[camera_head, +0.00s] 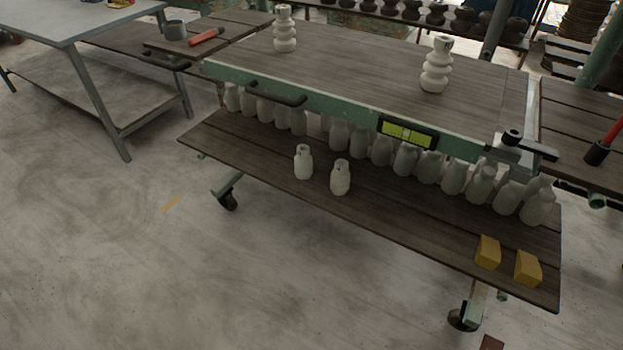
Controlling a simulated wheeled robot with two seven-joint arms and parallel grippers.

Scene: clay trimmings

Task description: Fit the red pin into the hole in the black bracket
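I cannot tell for certain which thing is the red pin. An orange-red rod (206,36) lies on the wooden bench at the upper left, beside a grey cup. A second red rod (613,132) stands tilted at the right edge, with a black piece (597,152) at its lower end. No black bracket with a clear hole shows. A black fitting (530,146) sits at the right front corner of the main table, and a black handle (165,62) is on the left bench's edge. Neither of my grippers is in view.
A wooden cart table (350,55) carries two stacked white clay pieces, one (436,70) near its right end. Its lower shelf (400,215) holds many white bottles and two yellow blocks (487,252). A metal table (75,22) stands left.

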